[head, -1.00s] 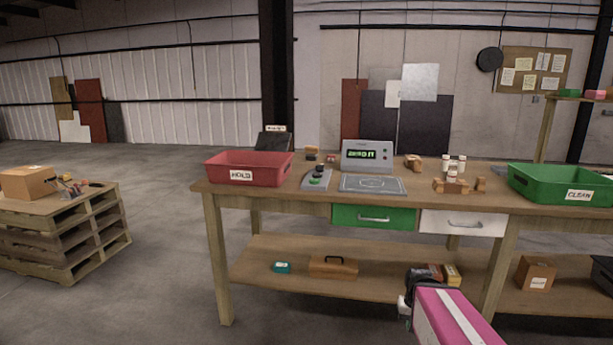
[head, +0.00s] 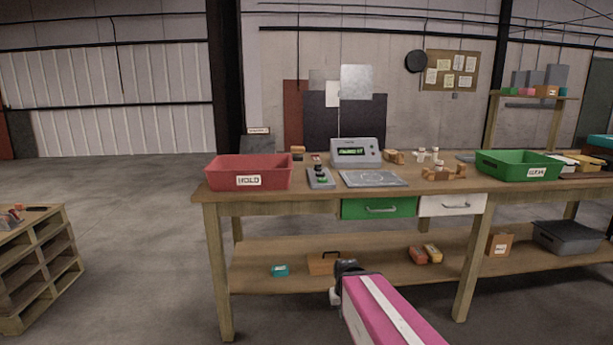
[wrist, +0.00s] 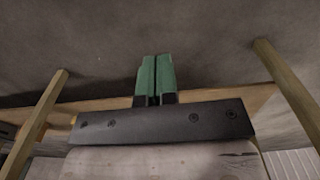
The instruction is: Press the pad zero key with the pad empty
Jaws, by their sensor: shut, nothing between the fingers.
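The flat grey pad (head: 374,179) lies on the workbench in the head view, and its top looks empty. Behind it stands the grey display unit (head: 356,152) with a lit green readout too small to read surely. Left of the pad is a small grey key box (head: 320,177) with a green button and a dark one; which is the zero key I cannot tell. In the wrist view my gripper (wrist: 155,60) has its two green fingers together with nothing between them. In the head view my pink arm is low in front of the bench, and the fingers are not clearly visible.
A red HOLD bin (head: 214,172) stands at the bench's left end and a green CLEAN bin (head: 490,168) to the right. Small brown blocks and white bottles (head: 435,155) sit between. A lower shelf (head: 380,270) holds boxes.

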